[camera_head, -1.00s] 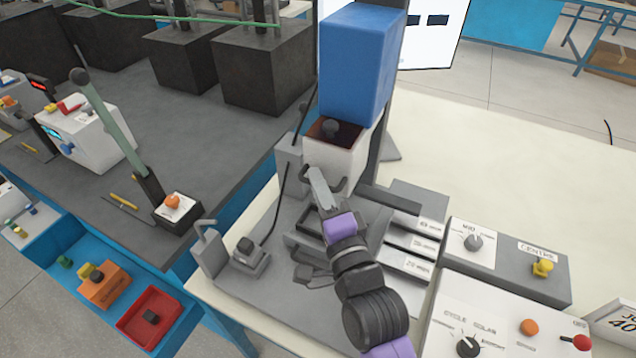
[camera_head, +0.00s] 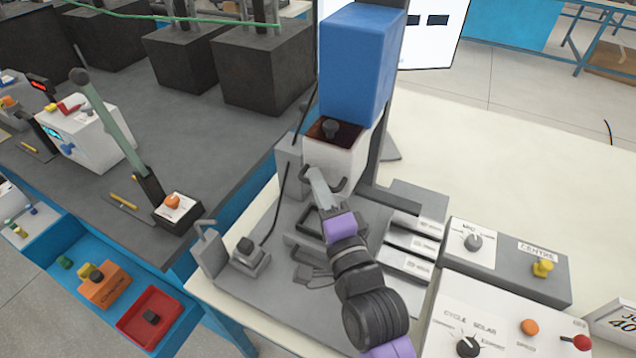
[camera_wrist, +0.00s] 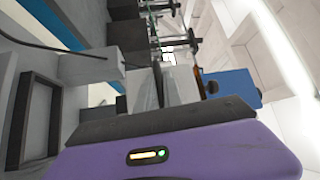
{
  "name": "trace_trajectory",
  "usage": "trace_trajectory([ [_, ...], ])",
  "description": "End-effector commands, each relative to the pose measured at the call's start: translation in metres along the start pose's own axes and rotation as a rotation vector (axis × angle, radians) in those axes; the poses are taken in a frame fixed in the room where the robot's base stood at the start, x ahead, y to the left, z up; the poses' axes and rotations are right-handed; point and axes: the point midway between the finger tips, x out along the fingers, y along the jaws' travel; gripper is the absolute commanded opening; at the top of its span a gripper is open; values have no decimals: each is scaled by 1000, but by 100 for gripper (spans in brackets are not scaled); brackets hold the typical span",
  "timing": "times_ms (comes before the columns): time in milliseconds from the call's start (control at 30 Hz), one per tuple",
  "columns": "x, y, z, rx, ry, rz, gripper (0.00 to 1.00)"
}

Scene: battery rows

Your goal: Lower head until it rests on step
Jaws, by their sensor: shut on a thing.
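The white box-like head (camera_head: 334,160) is on the column under the blue block (camera_head: 360,70). Its top is open, dark brown inside, with a dark knob. A dark handle juts from its front. My gripper (camera_head: 319,184) is shut on this handle, its fingers hiding part of it. In the wrist view my gripper's fingers (camera_wrist: 162,88) close together ahead of the purple wrist. The grey labelled steps (camera_head: 415,245) lie below and to the right of the head. My arm hides the space under the head, so I cannot tell whether it touches a step.
A control box with a dial (camera_head: 473,241) and yellow knob stands at right. A larger panel (camera_head: 490,315) is in front of it. A grey switch (camera_head: 247,250) sits left of my arm. The cream tabletop (camera_head: 480,160) behind is clear.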

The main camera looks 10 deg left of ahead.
Motion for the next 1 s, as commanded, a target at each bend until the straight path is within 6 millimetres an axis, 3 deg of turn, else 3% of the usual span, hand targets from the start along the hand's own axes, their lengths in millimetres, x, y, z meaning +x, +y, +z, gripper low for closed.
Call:
trace_trajectory([
  [267,-1,5,0,0,1,1,0],
  [533,-5,37,4,1,1,5,0],
  [833,-5,38,5,1,-1,10,0],
  [867,-5,38,5,1,-2,10,17],
  [900,-5,38,5,1,-2,10,25],
  [933,-5,38,5,1,-1,10,30],
  [1000,-5,37,5,1,-1,8,32],
])
